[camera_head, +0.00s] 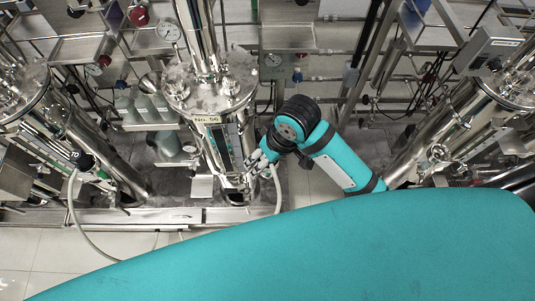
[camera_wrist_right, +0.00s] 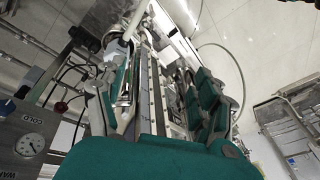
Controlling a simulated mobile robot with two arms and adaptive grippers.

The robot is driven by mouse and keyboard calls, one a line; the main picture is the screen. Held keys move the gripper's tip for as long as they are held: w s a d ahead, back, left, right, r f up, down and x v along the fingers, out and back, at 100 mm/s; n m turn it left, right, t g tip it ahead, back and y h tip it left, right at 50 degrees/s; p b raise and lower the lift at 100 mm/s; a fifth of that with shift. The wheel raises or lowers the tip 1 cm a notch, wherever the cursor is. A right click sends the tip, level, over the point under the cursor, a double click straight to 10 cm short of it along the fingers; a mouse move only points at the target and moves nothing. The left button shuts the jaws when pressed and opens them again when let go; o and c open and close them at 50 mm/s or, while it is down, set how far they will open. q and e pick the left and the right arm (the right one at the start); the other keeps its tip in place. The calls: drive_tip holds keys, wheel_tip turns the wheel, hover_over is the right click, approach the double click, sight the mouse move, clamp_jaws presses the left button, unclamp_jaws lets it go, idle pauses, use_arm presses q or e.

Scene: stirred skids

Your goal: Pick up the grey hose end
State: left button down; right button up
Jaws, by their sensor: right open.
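A pale grey hose (camera_head: 278,190) hangs beside the middle steel column and curves down towards the floor in the head view. Its upper part runs in behind my right gripper (camera_head: 258,164), so I cannot make out its end there. My right gripper is at the front of the column, close to the hose. In the right wrist view, my right gripper (camera_wrist_right: 165,95) has its teal fingers apart, with metal column parts visible between them. A thin pale hose (camera_wrist_right: 236,66) curves past the right finger in that view. I cannot tell whether the fingers touch it. My left gripper is out of view.
The middle steel column (camera_head: 210,90) carries a label plate (camera_head: 208,119). Another pale hose (camera_head: 76,215) hangs from the left column. Grey bottles (camera_head: 147,108) stand on a shelf left of the middle column. A metal skid edge (camera_head: 165,216) runs along the floor.

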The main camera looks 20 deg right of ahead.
drive_tip(key=w+d+r+g+h, duration=0.25)
drive_tip(key=w+r, duration=0.25)
drive_tip(key=w, duration=0.3)
drive_tip(key=shift+m+t, duration=0.3)
drive_tip(key=shift+t, duration=0.05)
drive_tip(key=f, duration=0.8)
drive_tip(key=f+p, duration=0.1)
drive_tip(key=f, duration=0.3)
drive_tip(key=shift+w+d, duration=0.15)
drive_tip(key=shift+d, duration=0.15)
drive_tip(key=shift+f+p, duration=0.35)
drive_tip(key=shift+f, duration=2.25)
clamp_jaws()
drive_tip(key=shift+r, duration=0.1)
